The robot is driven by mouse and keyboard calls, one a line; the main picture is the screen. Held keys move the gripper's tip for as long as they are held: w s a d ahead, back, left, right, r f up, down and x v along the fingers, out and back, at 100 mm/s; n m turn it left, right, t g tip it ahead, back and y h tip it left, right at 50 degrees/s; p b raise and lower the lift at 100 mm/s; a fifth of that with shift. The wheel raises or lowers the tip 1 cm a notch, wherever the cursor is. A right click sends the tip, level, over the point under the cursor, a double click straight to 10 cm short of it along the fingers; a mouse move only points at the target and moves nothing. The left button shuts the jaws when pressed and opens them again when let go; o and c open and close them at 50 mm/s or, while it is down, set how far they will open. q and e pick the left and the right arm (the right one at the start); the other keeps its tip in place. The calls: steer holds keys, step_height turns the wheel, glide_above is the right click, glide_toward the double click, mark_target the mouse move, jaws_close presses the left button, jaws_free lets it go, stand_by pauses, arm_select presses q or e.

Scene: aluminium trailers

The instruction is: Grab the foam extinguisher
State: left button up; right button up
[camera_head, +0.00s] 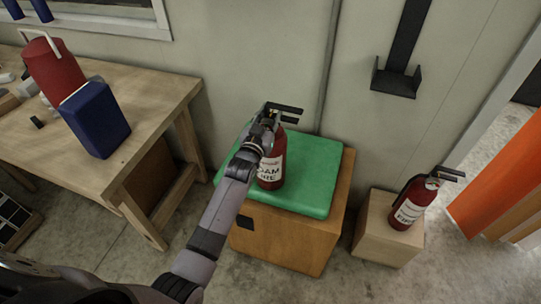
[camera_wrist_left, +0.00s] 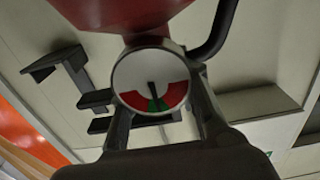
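The foam extinguisher (camera_head: 271,170) is a red cylinder with a white label reading partly "FOAM". It stands upright on a green cushion (camera_head: 312,170) on a wooden cabinet. My left gripper (camera_head: 268,122) is at its black top handle. In the left wrist view, the round gauge (camera_wrist_left: 150,82) and red body (camera_wrist_left: 120,12) are right before the camera. The fingers of my left gripper (camera_wrist_left: 163,115) stand apart, one either side of the gauge and neck; firm contact is not visible. My right gripper is not in view.
A second red extinguisher (camera_head: 410,203) stands on a small wooden box (camera_head: 388,246) to the right. A workbench (camera_head: 150,95) on the left holds a red can (camera_head: 55,70) and a blue box (camera_head: 96,120). A black bracket (camera_head: 397,80) hangs on the wall behind.

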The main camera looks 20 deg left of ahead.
arm_select(q)
jaws_close()
stand_by(0.5)
